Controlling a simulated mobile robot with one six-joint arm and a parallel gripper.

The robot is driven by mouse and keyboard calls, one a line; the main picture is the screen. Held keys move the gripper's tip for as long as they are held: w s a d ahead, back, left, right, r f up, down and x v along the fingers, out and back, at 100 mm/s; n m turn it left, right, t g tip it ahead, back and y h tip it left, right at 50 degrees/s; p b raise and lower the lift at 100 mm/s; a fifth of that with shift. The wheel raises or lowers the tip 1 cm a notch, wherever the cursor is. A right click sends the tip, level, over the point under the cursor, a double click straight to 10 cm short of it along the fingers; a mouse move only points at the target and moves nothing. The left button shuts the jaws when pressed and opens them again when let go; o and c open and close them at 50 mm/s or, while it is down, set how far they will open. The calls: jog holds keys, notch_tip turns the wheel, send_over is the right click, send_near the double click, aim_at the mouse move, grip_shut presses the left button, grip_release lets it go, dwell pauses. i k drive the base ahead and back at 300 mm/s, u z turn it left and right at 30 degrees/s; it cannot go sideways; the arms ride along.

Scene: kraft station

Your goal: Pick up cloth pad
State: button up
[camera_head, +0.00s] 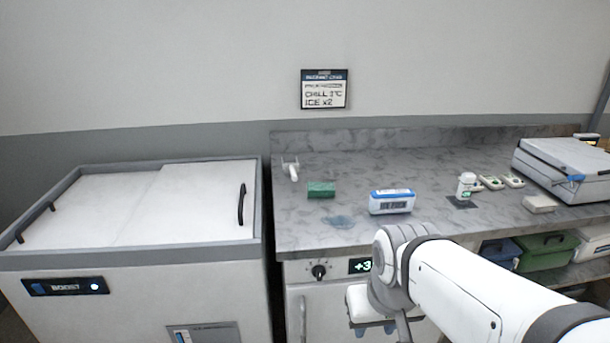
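I cannot tell for sure which thing is the cloth pad. A small, pale, flat pad (540,204) lies on the right part of the counter, in front of the large grey case, and looks most like folded cloth. A green block (321,189) and a flat bluish patch (338,222) lie on the left part of the counter. My gripper (375,331) hangs low in front of the counter's front edge, apart from all of these. My arm partly hides it, and its finger gap is unclear. I see nothing held in it.
A blue-and-white box (391,201) stands mid-counter. A white jar (466,185) stands on a dark mat, beside small white items (491,182). A grey case (566,166) fills the right end. A white chest (138,207) stands left. Bins (548,252) sit below the counter.

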aim_at(316, 189)
jog(key=i, duration=0.85)
jog(key=u, duration=0.05)
